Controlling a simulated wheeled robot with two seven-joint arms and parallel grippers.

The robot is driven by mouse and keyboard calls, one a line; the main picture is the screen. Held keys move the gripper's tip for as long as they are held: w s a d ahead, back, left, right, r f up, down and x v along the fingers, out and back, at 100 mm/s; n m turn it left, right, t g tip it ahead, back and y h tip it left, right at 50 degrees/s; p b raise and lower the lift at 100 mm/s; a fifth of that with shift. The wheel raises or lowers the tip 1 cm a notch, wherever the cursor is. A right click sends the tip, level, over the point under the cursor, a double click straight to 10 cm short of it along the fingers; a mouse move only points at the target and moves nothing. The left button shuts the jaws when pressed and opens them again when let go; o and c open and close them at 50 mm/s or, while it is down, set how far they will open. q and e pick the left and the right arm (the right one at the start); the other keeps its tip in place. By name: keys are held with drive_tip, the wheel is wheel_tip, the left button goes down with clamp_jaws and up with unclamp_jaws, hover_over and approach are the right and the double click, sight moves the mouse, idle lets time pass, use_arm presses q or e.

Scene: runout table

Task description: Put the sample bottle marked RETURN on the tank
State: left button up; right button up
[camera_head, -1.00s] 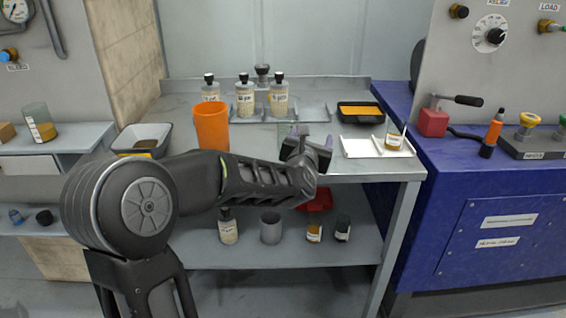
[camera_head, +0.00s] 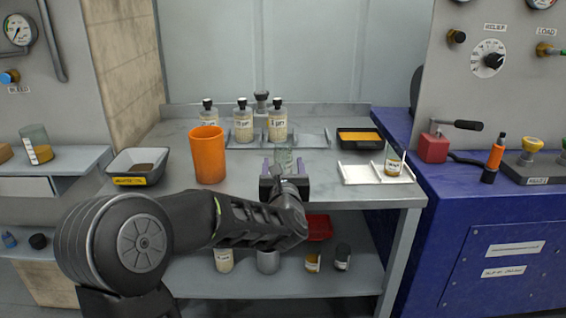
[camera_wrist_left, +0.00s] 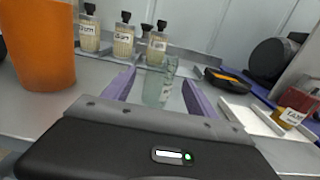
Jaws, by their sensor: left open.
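Three capped sample bottles stand in a row at the back of the table: left (camera_head: 208,113), middle (camera_head: 243,122) and right (camera_head: 277,122). They also show in the left wrist view (camera_wrist_left: 124,40). Their labels are too small to read surely, so I cannot tell which is marked RETURN. My left gripper (camera_head: 284,164) is open, low over the table's front part. A clear glass vessel (camera_wrist_left: 158,86) appears between its purple fingers; I cannot tell whether it is between them or just beyond. I cannot identify the tank. My right gripper is not in view.
An orange cup (camera_head: 209,155) stands left of my gripper, a dark tray (camera_head: 138,166) farther left. A white tray (camera_head: 362,175) with a small amber labelled bottle (camera_head: 393,166) lies right. A black tray with orange contents (camera_head: 360,138) is behind it. Several containers stand on the lower shelf (camera_head: 200,276).

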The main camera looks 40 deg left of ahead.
use_arm(q)
drive_tip(key=shift+x, duration=1.25)
drive_tip(key=shift+p+x, duration=0.7)
drive_tip(key=shift+x, duration=1.95)
clamp_jaws()
